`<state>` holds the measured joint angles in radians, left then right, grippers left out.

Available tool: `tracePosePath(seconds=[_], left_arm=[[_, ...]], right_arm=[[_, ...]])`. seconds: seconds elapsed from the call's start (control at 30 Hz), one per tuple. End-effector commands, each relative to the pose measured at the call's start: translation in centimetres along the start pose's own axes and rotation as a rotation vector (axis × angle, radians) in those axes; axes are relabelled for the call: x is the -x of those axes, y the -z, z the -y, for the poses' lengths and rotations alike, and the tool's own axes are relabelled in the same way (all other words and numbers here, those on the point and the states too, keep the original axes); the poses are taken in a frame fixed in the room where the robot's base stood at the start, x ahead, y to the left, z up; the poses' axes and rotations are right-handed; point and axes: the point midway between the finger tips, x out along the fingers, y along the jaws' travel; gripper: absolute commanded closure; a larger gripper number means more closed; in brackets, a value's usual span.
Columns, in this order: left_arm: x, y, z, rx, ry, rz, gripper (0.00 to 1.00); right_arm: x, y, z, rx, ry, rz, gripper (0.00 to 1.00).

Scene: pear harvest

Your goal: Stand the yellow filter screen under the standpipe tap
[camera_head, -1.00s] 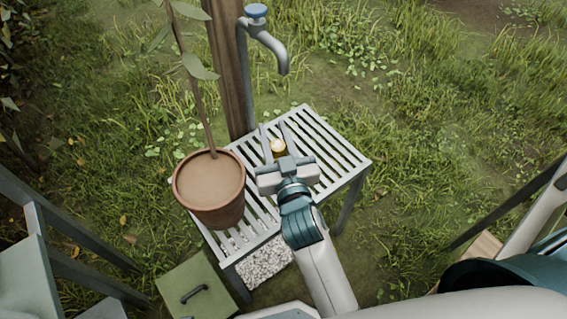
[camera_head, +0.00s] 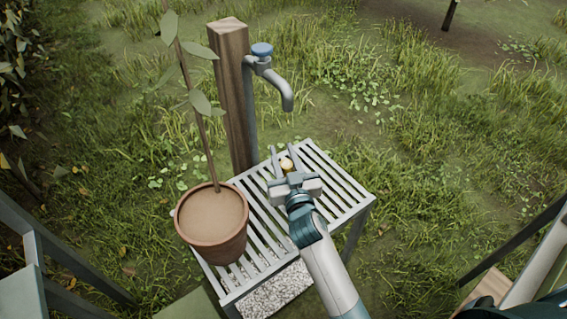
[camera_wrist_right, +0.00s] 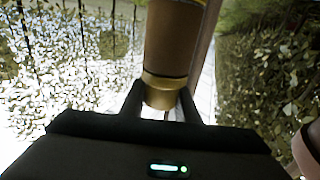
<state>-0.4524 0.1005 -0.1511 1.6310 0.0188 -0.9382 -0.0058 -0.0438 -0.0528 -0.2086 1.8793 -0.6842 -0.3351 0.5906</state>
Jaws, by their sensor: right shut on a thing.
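The yellow filter screen (camera_head: 287,164) shows as a small brass-yellow round top between the fingers of my right gripper (camera_head: 286,157). In the right wrist view the screen (camera_wrist_right: 172,45) is a tan cylinder with brass-yellow bands, held between the dark fingers (camera_wrist_right: 163,100). My right gripper is shut on it, over the far part of the slatted stand. The standpipe tap (camera_head: 280,80) has a blue knob and a grey curved spout, above the screen in the picture. I cannot tell whether the screen touches the slats. My left gripper is out of view.
The grey slatted stand (camera_head: 352,190) is beside a wooden post (camera_head: 235,100). White gravel (camera_head: 275,292) lies below.

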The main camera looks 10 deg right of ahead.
Motion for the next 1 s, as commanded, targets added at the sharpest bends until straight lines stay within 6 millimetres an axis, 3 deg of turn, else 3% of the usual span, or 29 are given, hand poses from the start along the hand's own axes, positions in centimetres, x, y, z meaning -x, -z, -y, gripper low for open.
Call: tracePosePath(seconds=[0.13,0.5,0.7,0.83,1.0], left_arm=[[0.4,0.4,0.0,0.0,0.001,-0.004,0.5],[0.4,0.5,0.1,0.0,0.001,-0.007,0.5],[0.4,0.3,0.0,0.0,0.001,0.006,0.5],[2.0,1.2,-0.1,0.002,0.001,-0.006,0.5],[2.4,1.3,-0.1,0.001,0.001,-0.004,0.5]], right_arm=[[-1.0,-0.6,-0.4,0.0,-0.001,0.0,1.0],[-1.1,-0.8,-0.5,0.0,-0.001,0.0,1.0],[-1.1,-2.8,-0.4,-0.001,0.0,0.003,1.0],[-1.1,-4.4,-0.4,-0.002,-0.001,0.003,1.0],[-1.1,-4.8,-0.4,-0.001,0.001,0.0,1.0]])
